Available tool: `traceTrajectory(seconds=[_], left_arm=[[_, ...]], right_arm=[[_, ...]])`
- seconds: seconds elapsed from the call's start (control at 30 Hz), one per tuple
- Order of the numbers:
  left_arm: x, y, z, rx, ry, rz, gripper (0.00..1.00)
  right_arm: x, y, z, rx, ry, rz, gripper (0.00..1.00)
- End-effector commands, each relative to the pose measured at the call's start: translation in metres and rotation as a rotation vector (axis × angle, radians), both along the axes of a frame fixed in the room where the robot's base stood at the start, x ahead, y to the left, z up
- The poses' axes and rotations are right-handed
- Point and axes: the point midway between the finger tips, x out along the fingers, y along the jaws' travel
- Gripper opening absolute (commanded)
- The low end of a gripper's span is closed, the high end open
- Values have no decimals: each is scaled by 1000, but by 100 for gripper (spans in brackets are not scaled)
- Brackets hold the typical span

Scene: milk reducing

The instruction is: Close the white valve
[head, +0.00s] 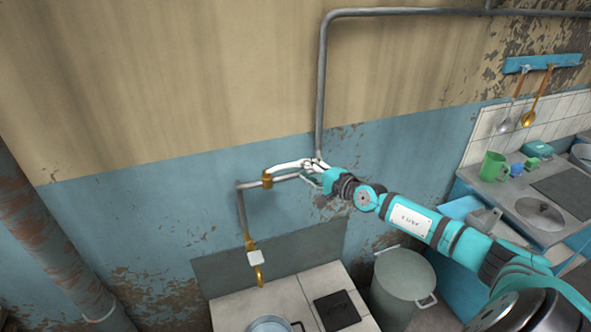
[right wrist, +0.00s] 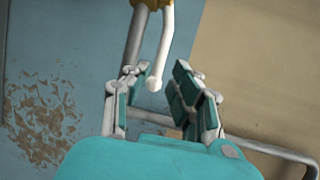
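The white valve is a lever handle (head: 288,165) on a brass body (head: 267,180) in the grey wall pipe. The handle points right along the pipe. My right gripper (head: 313,173) is at the handle's free end. In the right wrist view the handle (right wrist: 164,45) comes down from the brass body (right wrist: 136,35), and its rounded tip is in the space between the two fingers of the right gripper (right wrist: 158,80). The fingers are apart, with gaps beside the tip; I cannot tell whether either touches it. My left gripper is not in view.
A grey pipe (head: 322,85) runs up the wall behind the gripper. A brass tap (head: 259,275) hangs below left, over a pot (head: 270,324) on a white surface. A lidded bin (head: 402,275) stands below my right arm. A counter with a green mug (head: 493,166) is at right.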

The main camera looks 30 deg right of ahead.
Motion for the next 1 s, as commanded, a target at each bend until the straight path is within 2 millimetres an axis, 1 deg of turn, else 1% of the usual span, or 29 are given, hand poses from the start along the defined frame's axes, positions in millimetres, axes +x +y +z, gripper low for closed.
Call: traceTrajectory(seconds=[0.03,0.1,0.2,0.3,0.43,0.67,0.7,0.87,0.9,1.0], left_arm=[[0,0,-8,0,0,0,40],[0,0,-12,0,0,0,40],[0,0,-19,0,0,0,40],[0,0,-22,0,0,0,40],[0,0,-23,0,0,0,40],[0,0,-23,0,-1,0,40],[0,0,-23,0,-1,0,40],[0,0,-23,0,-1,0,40],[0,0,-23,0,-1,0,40],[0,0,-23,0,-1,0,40]], right_arm=[[11,1,-4,3,-5,-3,24],[23,4,-6,3,-4,-2,24],[36,5,-9,1,-4,-2,24],[45,6,-10,1,-2,-2,24],[50,8,-10,1,-1,-1,24],[50,8,-10,0,0,-1,24],[50,7,-10,0,0,-1,22],[50,7,-10,0,0,-1,2],[50,7,-10,0,0,-1,0],[50,7,-10,0,1,-1,0]])
